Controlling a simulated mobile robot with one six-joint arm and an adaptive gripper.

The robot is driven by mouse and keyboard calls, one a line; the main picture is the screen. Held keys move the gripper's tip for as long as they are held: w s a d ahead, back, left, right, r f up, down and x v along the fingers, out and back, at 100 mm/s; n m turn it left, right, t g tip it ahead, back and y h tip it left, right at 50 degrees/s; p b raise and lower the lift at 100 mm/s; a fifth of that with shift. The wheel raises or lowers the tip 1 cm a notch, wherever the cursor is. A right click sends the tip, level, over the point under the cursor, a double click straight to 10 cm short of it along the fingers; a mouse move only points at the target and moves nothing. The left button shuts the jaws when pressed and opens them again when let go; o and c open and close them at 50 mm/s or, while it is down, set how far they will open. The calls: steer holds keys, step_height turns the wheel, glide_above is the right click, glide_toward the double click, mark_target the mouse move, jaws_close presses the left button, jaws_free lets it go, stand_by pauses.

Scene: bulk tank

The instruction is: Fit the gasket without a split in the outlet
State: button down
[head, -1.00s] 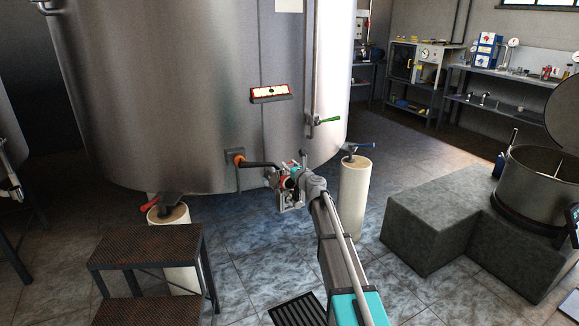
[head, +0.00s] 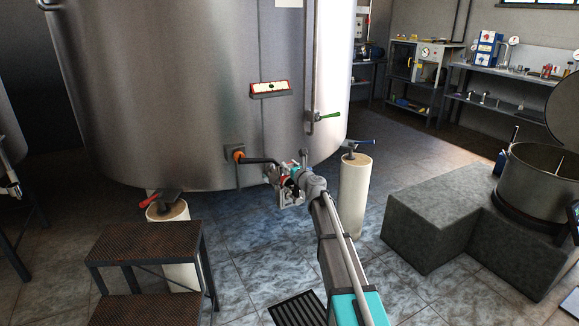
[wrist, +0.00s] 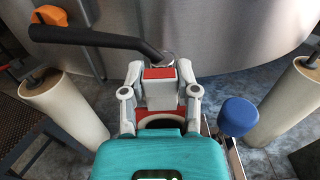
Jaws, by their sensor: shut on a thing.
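My gripper (head: 290,184) is low at the front of the big steel tank (head: 190,90), right at the outlet fitting (head: 270,175). In the wrist view my gripper (wrist: 159,78) is shut, with a red-and-white piece (wrist: 158,74) between its fingertips. I cannot tell whether this piece is the gasket, or whether it has a split. The outlet's black lever handle (wrist: 95,40) runs left from a pale metal stem just beyond the fingertips. The outlet's mouth is hidden behind my gripper, so I cannot tell whether the piece touches it.
An orange knob (head: 239,155) sits on the tank wall left of the outlet. Pale tank legs stand at left (head: 178,250) and right (head: 355,195). A blue knob (wrist: 238,116) is close right of my gripper. Rusty steps (head: 145,243) and a grey block (head: 440,210) flank the tiled floor.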

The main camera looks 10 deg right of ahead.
steer(key=shift+f+b, duration=0.6)
steer(key=shift+f, duration=0.05)
steer(key=shift+c, duration=1.4)
jaws_free()
steer(key=shift+s, duration=0.15)
steer(key=v, duration=1.1)
steer(key=shift+s, duration=0.35)
steer(key=shift+d, duration=0.1)
